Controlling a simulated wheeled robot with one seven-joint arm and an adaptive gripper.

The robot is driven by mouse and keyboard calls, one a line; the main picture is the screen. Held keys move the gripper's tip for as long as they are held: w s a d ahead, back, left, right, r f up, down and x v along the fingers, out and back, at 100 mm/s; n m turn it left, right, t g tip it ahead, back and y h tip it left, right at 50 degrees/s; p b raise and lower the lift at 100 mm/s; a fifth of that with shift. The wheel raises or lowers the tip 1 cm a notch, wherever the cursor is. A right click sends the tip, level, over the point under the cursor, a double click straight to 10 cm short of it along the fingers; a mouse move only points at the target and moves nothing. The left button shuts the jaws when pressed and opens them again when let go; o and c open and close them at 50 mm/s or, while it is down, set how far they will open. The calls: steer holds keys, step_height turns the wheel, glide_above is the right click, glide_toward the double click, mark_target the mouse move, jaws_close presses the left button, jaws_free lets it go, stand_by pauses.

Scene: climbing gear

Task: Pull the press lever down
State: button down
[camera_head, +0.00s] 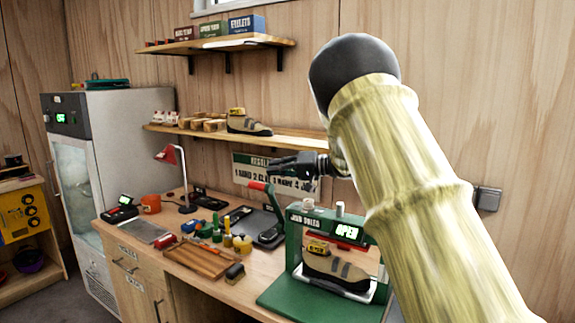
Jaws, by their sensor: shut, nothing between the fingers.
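The green press (293,235) stands at the front right of the workbench, its display reading "OPEN". A climbing shoe (335,268) sits inside it. The press lever (258,186) has a red grip and a green-grey shaft; it slants up and left from the press's left side. My gripper (272,164) is dark, shut and empty. It points left and appears just above and right of the lever's grip in the picture; the distance in depth is hard to tell, and no contact is visible.
The workbench (172,269) holds a wooden tray (200,257), small bottles, a red lamp (167,155) and an orange pot (150,204). Wall shelves with boxes and a shoe (247,123) hang behind. A grey cabinet (130,125) stands left. The space above the tray is clear.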

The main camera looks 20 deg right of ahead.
steer(key=shift+s+a+f+p, duration=0.3)
steer(key=shift+s+a+f, duration=0.65)
steer(key=shift+a, duration=0.1)
steer(key=shift+d, duration=0.1)
